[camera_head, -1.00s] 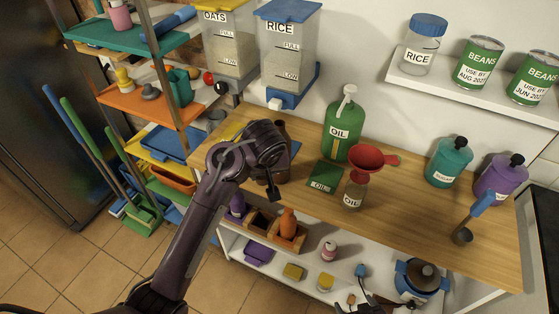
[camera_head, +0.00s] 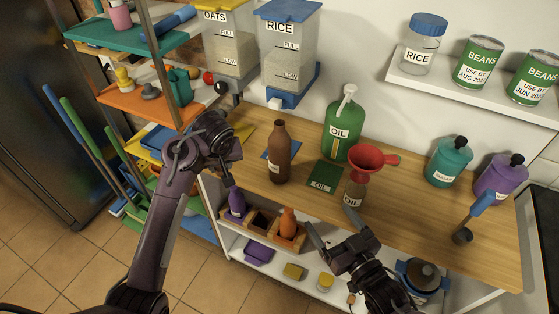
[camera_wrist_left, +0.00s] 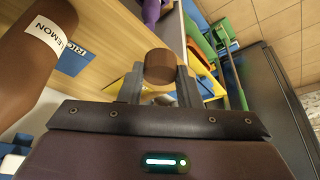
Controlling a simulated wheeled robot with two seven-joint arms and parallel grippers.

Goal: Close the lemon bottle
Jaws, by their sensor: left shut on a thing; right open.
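The brown lemon bottle (camera_head: 279,160) stands upright on the wooden counter; its neck top shows no separate cap. In the left wrist view the bottle (camera_wrist_left: 25,70) is at the left edge with a LEMON label. My left gripper (camera_head: 229,178) is left of the bottle, apart from it. In the left wrist view my left gripper (camera_wrist_left: 159,88) is shut on a round brown cap (camera_wrist_left: 160,66). I cannot make out the cap in the head view. My right gripper (camera_head: 333,227) is open and empty in front of the counter's front edge, right of the bottle.
A green oil bottle (camera_head: 343,125), a small oil jar (camera_head: 354,195) with a red funnel (camera_head: 369,161) and a green card (camera_head: 325,177) are right of the lemon bottle. A blue card (camera_head: 268,152) lies by it. A lower shelf holds a wooden box (camera_head: 262,222).

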